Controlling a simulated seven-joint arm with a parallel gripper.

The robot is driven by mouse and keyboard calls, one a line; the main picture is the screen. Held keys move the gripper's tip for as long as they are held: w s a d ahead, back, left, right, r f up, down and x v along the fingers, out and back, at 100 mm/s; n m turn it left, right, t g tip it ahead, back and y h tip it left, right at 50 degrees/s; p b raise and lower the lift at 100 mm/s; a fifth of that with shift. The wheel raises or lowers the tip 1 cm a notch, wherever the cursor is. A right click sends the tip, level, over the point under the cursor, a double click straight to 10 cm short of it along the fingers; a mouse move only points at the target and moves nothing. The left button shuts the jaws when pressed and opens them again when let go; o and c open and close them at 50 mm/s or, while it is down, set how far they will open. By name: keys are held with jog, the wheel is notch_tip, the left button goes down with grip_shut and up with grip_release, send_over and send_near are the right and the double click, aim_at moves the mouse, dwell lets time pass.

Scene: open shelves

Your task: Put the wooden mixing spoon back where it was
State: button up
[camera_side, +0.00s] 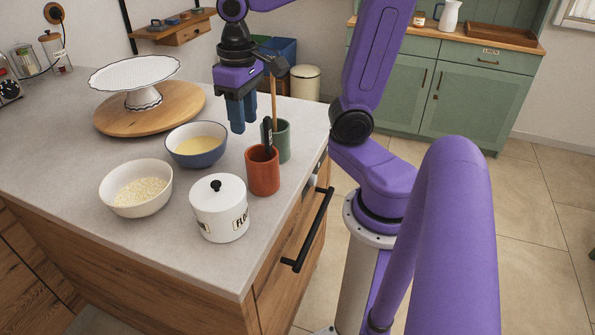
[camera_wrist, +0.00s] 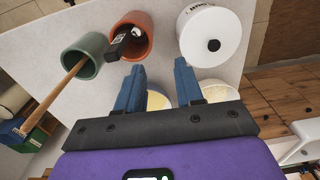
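The wooden mixing spoon, seen as a thin wooden shaft (camera_side: 273,98), stands in the green crock (camera_side: 283,143) at the counter's right edge. In the wrist view the spoon (camera_wrist: 56,98) leans out of the green crock (camera_wrist: 92,47) toward the lower left; its other end is hidden inside. My gripper (camera_side: 242,112) is above the counter, left of the shaft in the side view and apart from it. In the wrist view its blue fingers (camera_wrist: 159,82) are spread wide with nothing between them.
A red crock (camera_side: 262,175) holding a black-handled utensil (camera_side: 267,136) stands next to the green one. A flour canister (camera_side: 220,215), a blue bowl (camera_side: 197,157) of yellow mix and a white bowl (camera_side: 120,205) are close by. A cake stand (camera_side: 143,98) sits on a round board.

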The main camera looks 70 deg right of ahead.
jog(key=s+a+f+n, duration=0.2)
jog(key=s+f+n, duration=0.1)
jog(key=s+n, duration=0.3)
jog(key=s+a+f+n, duration=0.3)
jog(key=s+n, duration=0.3)
jog(key=s, duration=0.1)
jog(key=shift+f+n, duration=0.35)
jog(key=shift+n, duration=0.05)
jog(key=shift+a, duration=0.1)
dwell(0.4)
